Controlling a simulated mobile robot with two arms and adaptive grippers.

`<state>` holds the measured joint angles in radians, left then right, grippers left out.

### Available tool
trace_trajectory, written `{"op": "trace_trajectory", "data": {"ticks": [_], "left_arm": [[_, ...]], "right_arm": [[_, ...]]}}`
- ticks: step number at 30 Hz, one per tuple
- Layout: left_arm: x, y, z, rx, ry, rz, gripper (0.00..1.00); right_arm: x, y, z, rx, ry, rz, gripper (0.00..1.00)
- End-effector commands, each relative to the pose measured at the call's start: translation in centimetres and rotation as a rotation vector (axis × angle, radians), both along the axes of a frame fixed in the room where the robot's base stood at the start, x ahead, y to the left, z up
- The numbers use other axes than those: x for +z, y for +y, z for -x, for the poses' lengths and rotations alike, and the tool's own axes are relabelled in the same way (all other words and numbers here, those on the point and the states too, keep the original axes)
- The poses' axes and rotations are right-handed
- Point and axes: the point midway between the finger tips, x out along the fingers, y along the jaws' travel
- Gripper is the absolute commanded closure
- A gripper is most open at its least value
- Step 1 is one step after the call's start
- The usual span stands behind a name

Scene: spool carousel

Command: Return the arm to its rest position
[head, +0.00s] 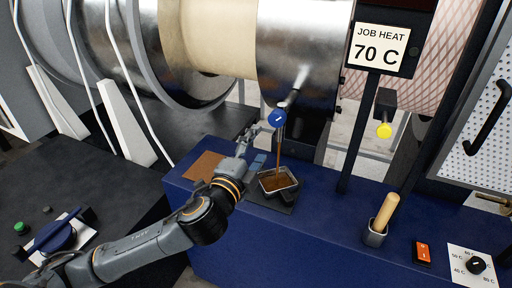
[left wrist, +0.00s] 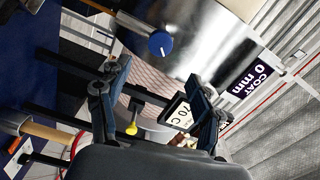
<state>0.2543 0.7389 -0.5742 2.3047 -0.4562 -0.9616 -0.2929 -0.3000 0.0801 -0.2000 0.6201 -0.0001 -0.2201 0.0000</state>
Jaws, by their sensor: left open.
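My left arm reaches in from the lower left in the head view. Its gripper (head: 257,132) is near the blue round tap knob (head: 278,117), to its lower left. In the left wrist view the two fingers of the gripper (left wrist: 158,73) are spread with nothing between them, and the blue knob (left wrist: 159,43) shows beyond the fingertips. Whether a finger touches the knob is unclear. A brown stream (head: 281,150) runs from the tap into a small square cup (head: 278,189) holding brown liquid. My right gripper is in neither view.
A large metal drum (head: 290,50) hangs behind the blue bench (head: 225,225). A sign post reading 70 C (head: 378,48), a yellow-tipped device (head: 384,130), a wooden-handled tool in a holder (head: 376,238), an orange switch (head: 422,252) and a dial (head: 476,265) stand to the right.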

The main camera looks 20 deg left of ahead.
Motion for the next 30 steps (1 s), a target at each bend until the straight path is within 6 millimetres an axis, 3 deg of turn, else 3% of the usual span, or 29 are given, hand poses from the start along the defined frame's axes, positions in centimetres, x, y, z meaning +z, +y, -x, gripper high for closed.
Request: {"op": "trace_trajectory", "data": {"ticks": [10, 14, 17, 20, 24, 30], "left_arm": [[0.0, 0.0, 0.0, 0.001, 0.001, 0.001, 0.35], [-1.6, 0.1, 0.6, 0.020, 0.053, 0.061, 0.35], [-5.4, 0.3, 2.2, 0.074, 0.175, 0.197, 0.35], [-10.9, 0.7, 5.4, 0.174, 0.362, 0.395, 0.35], [-18.1, 1.1, 11.6, 0.350, 0.630, 0.650, 0.35], [-24.2, 0.9, 19.9, 0.565, 0.899, 0.875, 0.35]], "right_arm": [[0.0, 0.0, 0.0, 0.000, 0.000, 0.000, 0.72], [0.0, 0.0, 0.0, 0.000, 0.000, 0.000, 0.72], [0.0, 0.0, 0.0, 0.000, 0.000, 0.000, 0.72], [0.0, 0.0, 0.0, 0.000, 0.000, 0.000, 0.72], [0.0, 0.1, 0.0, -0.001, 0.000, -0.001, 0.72], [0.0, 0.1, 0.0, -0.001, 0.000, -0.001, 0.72]]}}
